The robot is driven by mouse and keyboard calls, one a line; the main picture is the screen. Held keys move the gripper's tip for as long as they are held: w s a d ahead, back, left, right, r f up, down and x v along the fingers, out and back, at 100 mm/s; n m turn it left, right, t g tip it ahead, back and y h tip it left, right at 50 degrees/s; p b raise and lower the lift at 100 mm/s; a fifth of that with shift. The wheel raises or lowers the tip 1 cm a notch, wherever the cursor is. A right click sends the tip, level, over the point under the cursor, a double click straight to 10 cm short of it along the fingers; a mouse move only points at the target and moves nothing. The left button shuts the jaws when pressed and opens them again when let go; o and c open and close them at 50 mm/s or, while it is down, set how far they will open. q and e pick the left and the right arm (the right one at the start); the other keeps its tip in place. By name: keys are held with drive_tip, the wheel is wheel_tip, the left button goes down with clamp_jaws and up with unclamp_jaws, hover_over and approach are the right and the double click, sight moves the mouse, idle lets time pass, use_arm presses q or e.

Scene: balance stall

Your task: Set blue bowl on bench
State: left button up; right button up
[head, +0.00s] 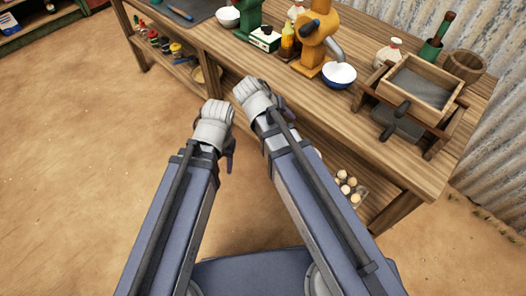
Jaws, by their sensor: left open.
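A blue bowl (339,79) with a white inside stands upright on the wooden bench (232,49), below the bent grey spout of an orange machine (315,38). My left gripper (222,140) is over the dirt floor in front of the bench, apart from the bowl; it is open and empty. My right gripper (262,98) is just right of it, near the bench's front edge and left of the bowl. Its fingers are mostly hidden by its own body, so I cannot tell its opening.
Right of the bowl stands a wooden sand box (418,90) with a dark handle. A white bowl (228,17) stands further left. Eggs (348,187) lie on the lower shelf.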

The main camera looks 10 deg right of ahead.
drive_tip(key=s+a+f+n+g+y, duration=0.1)
drive_tip(key=s+a+f+n+y, duration=0.1)
drive_tip(key=s+a, duration=0.2)
drive_tip(key=s+a+f+n+g+y, duration=0.2)
drive_tip(key=s+a, duration=0.3)
drive_tip(key=s, duration=0.3)
drive_tip(key=shift+s+a+n+y, duration=0.2)
drive_tip(key=shift+s+n+y, duration=0.1)
drive_tip(key=shift+n+y, duration=0.3)
